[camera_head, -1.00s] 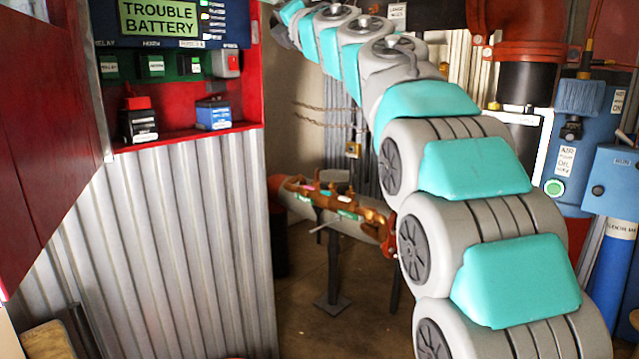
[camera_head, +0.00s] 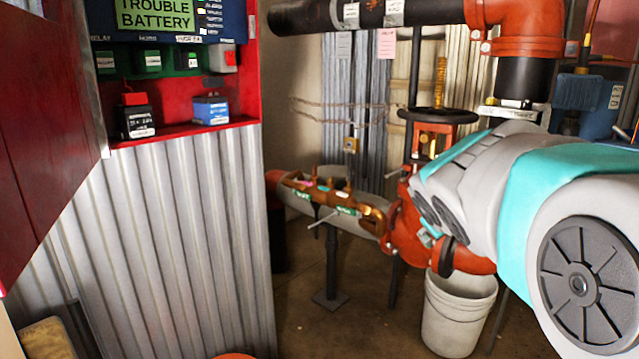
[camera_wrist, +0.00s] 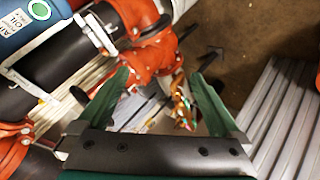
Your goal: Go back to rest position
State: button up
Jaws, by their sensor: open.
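My gripper (camera_wrist: 160,100) shows in the wrist view with its two green fingers spread wide apart and nothing between them. Beyond the fingers are red pipe fittings (camera_wrist: 155,55) and the floor. In the head view my arm reaches in from the right edge toward the middle. The gripper itself cannot be made out clearly there.
A red cabinet (camera_head: 185,130) with two batteries stands open on the left above a corrugated panel (camera_head: 170,240). Red valve piping (camera_head: 405,235) stands in the middle, with a white bucket (camera_head: 458,310) below. A black pipe (camera_head: 370,14) crosses above. Floor is open left of the bucket.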

jog(key=s+a+f+m+g+y, duration=0.25)
jog(key=s+f+g, duration=0.35)
jog(key=s+f, duration=0.95)
jog(key=s+a+f+m+g+y, duration=0.1)
jog(key=s+a+f+g, duration=0.1)
jog(key=s, duration=0.8)
jog(key=s+a+f+m+g+y, duration=0.1)
jog(key=s+a+f+g, duration=0.2)
jog(key=s, duration=0.6)
jog(key=shift+s+a+f+m, duration=0.35)
jog(key=shift+a+f, duration=0.05)
jog(key=shift+f, duration=0.45)
